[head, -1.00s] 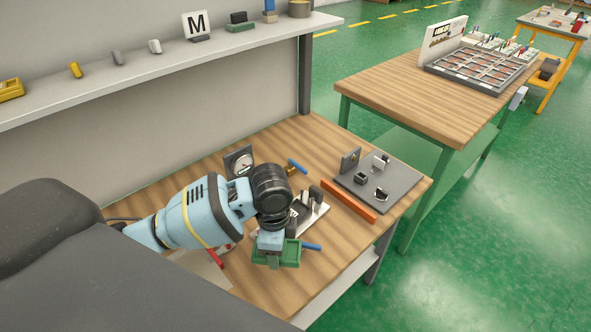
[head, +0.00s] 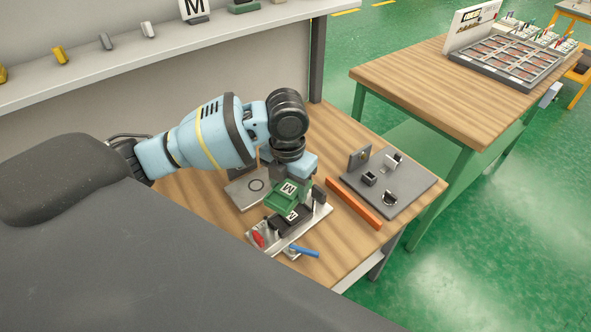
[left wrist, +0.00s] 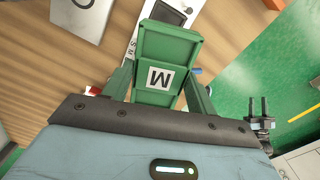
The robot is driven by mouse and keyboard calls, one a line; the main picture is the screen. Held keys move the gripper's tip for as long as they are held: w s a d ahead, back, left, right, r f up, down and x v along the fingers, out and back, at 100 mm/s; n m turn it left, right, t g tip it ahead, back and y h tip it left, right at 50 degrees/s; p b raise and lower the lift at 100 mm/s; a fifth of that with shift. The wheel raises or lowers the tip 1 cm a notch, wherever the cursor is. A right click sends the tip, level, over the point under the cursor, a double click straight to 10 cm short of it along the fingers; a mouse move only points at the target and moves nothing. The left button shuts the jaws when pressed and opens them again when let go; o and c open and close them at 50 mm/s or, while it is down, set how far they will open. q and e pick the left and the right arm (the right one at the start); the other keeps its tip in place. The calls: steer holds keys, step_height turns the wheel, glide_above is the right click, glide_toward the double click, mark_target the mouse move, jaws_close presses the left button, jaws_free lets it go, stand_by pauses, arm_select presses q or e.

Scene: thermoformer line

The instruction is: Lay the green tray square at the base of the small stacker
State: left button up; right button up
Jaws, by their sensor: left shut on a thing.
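The green tray (head: 280,205) with a white M label is held in my left gripper (head: 294,186) over the bench. In the left wrist view the tray (left wrist: 168,45) sits between the two green fingers (left wrist: 160,78), its M label facing the camera. What I take for the small stacker (head: 315,222) is a pale base plate with dark upright parts and a lettered dark block. In the head view the tray overlaps its far left part; the height between them is unclear. In the left wrist view the tray hides much of the stacker (left wrist: 172,14). My right gripper is out of view.
A grey plate with a ring mark (head: 243,192) lies left of the tray. An orange bar (head: 353,203) and a grey fixture board (head: 412,192) lie to the right. A blue-handled tool (head: 303,250) lies by the stacker's front. A shelf (head: 190,48) runs behind.

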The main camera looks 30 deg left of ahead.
mark_target(290, 194)
arm_select(q)
steer(key=m, duration=0.1)
steer(key=w+r+m, duration=0.1)
steer(key=shift+w+a+m, duration=0.2)
steer(key=shift+w+m, duration=0.05)
steer(key=shift+m, duration=0.15)
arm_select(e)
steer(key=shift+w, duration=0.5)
arm_select(q)
steer(key=shift+s+f+b, duration=0.1)
steer(key=shift+f+b, duration=0.3)
steer(key=shift+f, duration=1)
steer(key=shift+f+b, duration=0.35)
steer(key=shift+f, duration=1.15)
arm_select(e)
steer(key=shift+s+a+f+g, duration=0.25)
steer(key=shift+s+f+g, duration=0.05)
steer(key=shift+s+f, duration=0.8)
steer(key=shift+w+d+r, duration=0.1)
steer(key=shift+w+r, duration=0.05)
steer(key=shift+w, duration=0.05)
arm_select(q)
steer(key=shift+p, duration=0.3)
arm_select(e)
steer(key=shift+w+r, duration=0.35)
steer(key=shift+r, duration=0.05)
